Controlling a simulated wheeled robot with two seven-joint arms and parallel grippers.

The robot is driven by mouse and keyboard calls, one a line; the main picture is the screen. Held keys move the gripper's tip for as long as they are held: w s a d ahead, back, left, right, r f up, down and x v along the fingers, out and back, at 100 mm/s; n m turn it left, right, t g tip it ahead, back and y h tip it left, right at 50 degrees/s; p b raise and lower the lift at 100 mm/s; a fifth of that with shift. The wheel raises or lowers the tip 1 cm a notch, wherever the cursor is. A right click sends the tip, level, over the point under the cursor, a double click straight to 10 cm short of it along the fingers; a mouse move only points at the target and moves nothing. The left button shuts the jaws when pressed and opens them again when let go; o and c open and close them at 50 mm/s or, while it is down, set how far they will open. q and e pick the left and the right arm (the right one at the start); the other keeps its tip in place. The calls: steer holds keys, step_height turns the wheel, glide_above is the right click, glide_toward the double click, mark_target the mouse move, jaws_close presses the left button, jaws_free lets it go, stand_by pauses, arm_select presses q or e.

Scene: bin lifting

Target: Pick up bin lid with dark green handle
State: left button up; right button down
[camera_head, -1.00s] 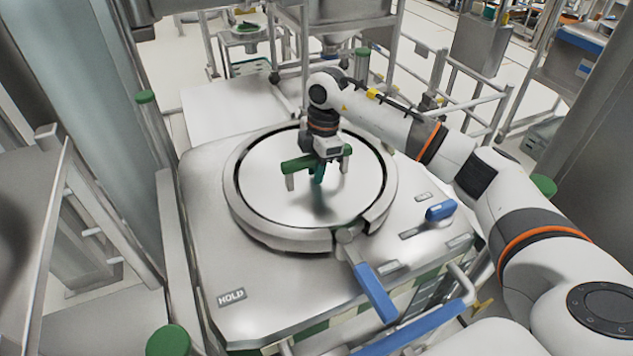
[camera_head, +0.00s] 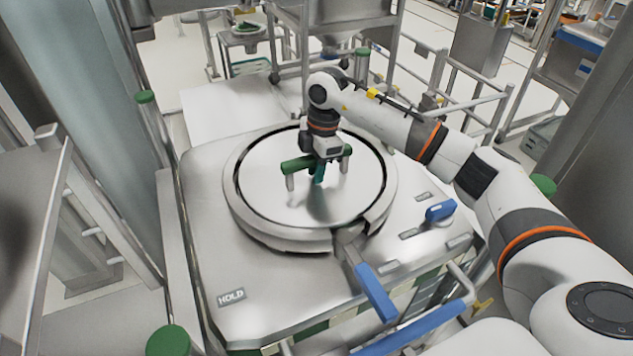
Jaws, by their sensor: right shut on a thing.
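The round metal bin lid (camera_head: 285,208) lies flat inside a metal ring on the bin's top. Its dark green handle (camera_head: 295,165) stands on short metal posts across the lid's middle. My right gripper (camera_head: 319,172) points down over the handle's middle and is shut on it; its fingers partly hide that stretch of the handle. The lid sits within the ring, with a dark gap around its edge. My left gripper is not in view.
The metal ring (camera_head: 240,222) has a clamp with a blue lever (camera_head: 376,292) at the front right. A small blue knob (camera_head: 440,211) is on the right of the top. Green-capped posts (camera_head: 168,341) stand around. Metal frames stand behind.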

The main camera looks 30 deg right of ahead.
steer(key=shift+w+r, duration=0.15)
steer(key=shift+w, duration=0.05)
steer(key=shift+r, duration=0.45)
step_height(320, 180, up, 8)
steer(key=shift+f+b, duration=0.1)
steer(key=shift+b, duration=1.15)
steer(key=shift+r, duration=0.9)
step_height(320, 180, up, 8)
steer(key=p, duration=0.6)
steer(key=shift+r+p, duration=0.25)
steer(key=shift+p, duration=0.15)
steer(key=shift+s+f, duration=0.1)
